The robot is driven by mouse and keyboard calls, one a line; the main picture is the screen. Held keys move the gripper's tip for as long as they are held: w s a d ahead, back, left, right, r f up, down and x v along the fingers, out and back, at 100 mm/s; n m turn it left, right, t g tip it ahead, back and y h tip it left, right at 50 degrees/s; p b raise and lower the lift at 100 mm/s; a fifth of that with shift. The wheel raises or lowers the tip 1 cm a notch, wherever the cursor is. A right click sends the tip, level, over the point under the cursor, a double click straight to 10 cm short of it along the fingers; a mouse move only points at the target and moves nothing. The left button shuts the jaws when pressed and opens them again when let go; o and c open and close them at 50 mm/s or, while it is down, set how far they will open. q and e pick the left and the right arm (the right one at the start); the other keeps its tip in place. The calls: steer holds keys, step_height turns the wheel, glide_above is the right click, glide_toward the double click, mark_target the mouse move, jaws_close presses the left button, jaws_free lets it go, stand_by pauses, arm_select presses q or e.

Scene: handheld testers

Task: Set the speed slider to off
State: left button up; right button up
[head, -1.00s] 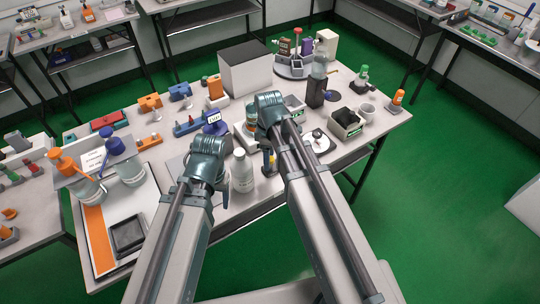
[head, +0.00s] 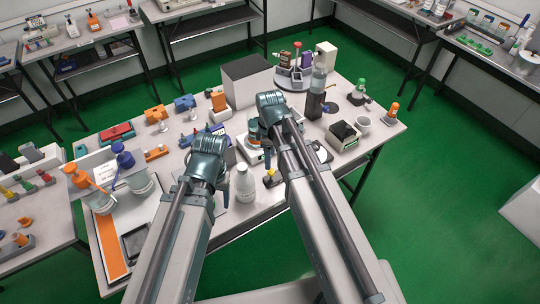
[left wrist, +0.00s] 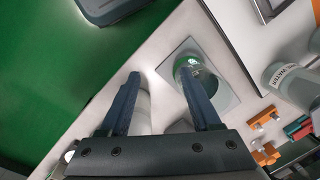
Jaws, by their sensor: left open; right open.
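I cannot make out the speed slider in any view. Possible carriers on the table (head: 300,197) are a pale device (head: 250,153) by my right gripper and a black-topped, pale-sided box (head: 343,137) further right. My left gripper (head: 222,194) is over the front of the table, left of a white bottle (head: 245,184). In the left wrist view its two dark fingers (left wrist: 160,78) are apart, with nothing gripped. My right gripper (head: 267,152) points down over the pale device; its fingertips are mostly hidden by the arm.
A large grey box (head: 247,82) and a dark bottle (head: 315,100) stand further back. The left wrist view shows a square grey plate (left wrist: 226,97) with a green-marked round thing.

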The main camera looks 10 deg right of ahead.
arm_select(q)
step_height(320, 180, up, 6)
steer(key=p, duration=0.5)
steer(key=shift+r, duration=0.25)
arm_select(e)
step_height(320, 180, up, 6)
steer(key=shift+r, duration=0.25)
steer(key=s+a+m, duration=0.3)
steer(key=s+m, duration=0.1)
steer(key=s, duration=0.2)
steer(key=s+a+m+h, duration=0.1)
steer(key=s+a+m, duration=0.2)
steer(key=s+m, duration=0.2)
steer(key=shift+s+a, duration=0.3)
steer(key=shift+s, duration=0.55)
arm_select(q)
steer(key=shift+d, duration=0.1)
arm_select(e)
steer(key=shift+d, duration=0.1)
